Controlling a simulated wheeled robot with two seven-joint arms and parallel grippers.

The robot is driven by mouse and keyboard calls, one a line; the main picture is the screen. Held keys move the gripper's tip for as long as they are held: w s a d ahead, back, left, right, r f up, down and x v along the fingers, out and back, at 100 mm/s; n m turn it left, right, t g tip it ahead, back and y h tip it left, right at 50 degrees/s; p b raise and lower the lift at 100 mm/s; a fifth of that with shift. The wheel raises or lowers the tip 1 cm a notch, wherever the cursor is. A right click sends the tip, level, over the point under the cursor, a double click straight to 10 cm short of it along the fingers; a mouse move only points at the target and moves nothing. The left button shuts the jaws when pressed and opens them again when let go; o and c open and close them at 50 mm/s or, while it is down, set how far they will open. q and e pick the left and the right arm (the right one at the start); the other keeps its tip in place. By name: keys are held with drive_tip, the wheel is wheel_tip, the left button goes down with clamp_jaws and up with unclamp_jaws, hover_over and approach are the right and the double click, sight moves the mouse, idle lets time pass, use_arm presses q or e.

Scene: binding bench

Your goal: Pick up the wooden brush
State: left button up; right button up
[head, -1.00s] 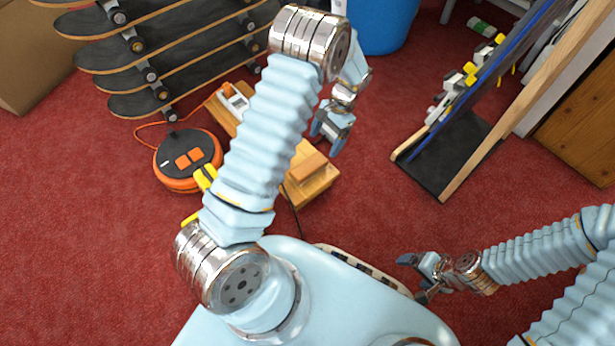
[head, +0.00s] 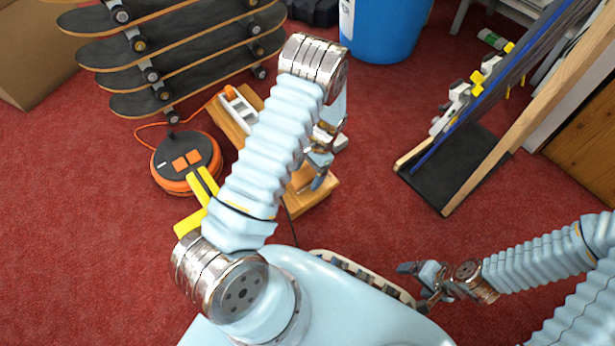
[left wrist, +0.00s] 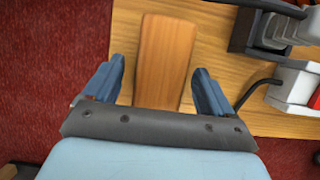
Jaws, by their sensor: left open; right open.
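The wooden brush (head: 302,177) lies on the wooden board (head: 322,192) and is partly hidden by my left gripper in the head view. The left wrist view shows it as a smooth brown wooden block (left wrist: 164,50). My left gripper (head: 318,168) is open over the board. In the left wrist view its two blue fingers (left wrist: 157,84) stand on either side of the brush's near part, with a gap on each side. I cannot tell the height above the board. My right gripper (head: 415,284) is open and empty, low at the right beside my base.
Power plugs and a white socket strip (left wrist: 294,82) with a black cable sit on the board right of the brush. An orange cable reel (head: 186,162) and yellow parts (head: 203,187) lie to the left. Skateboards (head: 190,55) are racked behind.

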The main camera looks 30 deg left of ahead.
sight(304, 174)
use_arm(q)
drive_tip(key=shift+f, duration=0.25)
idle(0.4)
drive_tip(key=c, duration=1.1)
drive_tip(key=shift+r, duration=0.15)
drive_tip(key=shift+r, duration=0.3)
wheel_tip(304, 174, up, 3)
drive_tip(key=shift+f+p, duration=0.15)
drive_tip(key=shift+p, duration=0.3)
drive_tip(key=w+a+r, duration=0.3)
drive_tip(key=w+a+r+p, duration=0.1)
drive_tip(key=w+a+r, duration=0.2)
drive_tip(key=a, duration=0.1)
drive_tip(key=w+a+r+p, duration=0.1)
drive_tip(key=w+a+r, duration=0.2)
drive_tip(key=r, duration=0.1)
drive_tip(key=shift+a, duration=0.4)
